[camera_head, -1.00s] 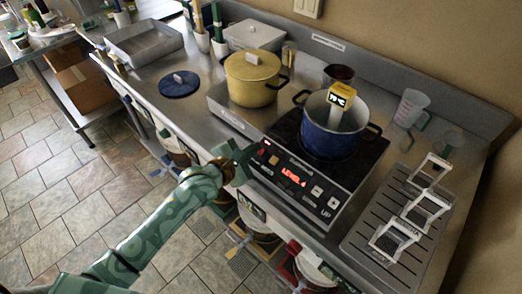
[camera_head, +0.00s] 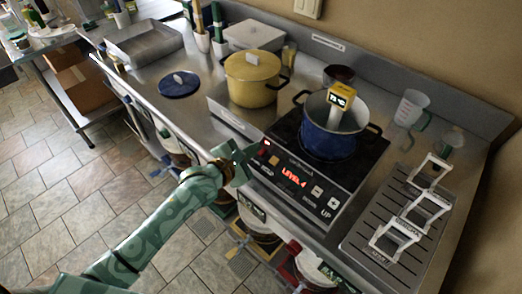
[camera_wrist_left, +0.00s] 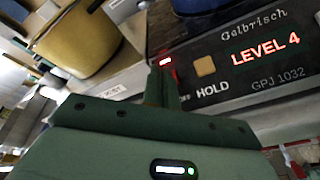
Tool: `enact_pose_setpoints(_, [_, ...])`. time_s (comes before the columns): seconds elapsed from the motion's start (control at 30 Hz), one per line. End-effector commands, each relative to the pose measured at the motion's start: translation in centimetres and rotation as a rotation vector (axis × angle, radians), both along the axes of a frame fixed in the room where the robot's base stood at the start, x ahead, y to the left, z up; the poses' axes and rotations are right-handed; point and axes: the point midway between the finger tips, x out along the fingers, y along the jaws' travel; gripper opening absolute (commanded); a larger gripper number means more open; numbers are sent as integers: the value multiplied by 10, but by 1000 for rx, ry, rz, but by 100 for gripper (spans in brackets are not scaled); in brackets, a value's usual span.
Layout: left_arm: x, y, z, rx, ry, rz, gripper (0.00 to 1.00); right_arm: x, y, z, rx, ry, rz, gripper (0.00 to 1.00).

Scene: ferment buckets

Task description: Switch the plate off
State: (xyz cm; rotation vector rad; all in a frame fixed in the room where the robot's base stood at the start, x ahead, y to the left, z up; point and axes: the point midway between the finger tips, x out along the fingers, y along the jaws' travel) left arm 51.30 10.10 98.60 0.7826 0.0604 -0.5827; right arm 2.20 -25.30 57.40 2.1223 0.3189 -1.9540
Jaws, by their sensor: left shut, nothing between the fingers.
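The black hot plate (camera_head: 345,183) stands on the steel counter, its sloped front panel towards me. Its display (camera_head: 294,177) is lit red and reads LEVEL 4; it also shows in the left wrist view (camera_wrist_left: 265,50). A small red-lit key (camera_head: 266,142) sits at the panel's left end, also in the left wrist view (camera_wrist_left: 166,61), near a tan HOLD key (camera_wrist_left: 205,66). A blue pot (camera_head: 328,140) with a yellow-topped thermometer (camera_head: 340,100) stands on the plate. My left gripper (camera_head: 247,153) is shut and empty beside the panel's left end, fingertips by the red-lit key; contact is unclear.
A yellow pot (camera_head: 252,82) stands to the left on a grey unit. A drain tray (camera_head: 375,215) with white stands is to the right. A clear measuring jug (camera_head: 411,108) stands behind it. Buckets (camera_head: 262,218) sit below the counter's front edge. Bare counter lies around the blue lid (camera_head: 179,86).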

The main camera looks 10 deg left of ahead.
Motion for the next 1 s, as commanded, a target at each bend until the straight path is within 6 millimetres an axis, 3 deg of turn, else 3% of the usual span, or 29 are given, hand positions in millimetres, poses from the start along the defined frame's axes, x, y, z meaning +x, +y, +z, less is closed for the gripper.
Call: enact_pose_setpoints(1.0, [4,-2,-7,0,0,0,0,0,1,1,1,-1,-1,0])
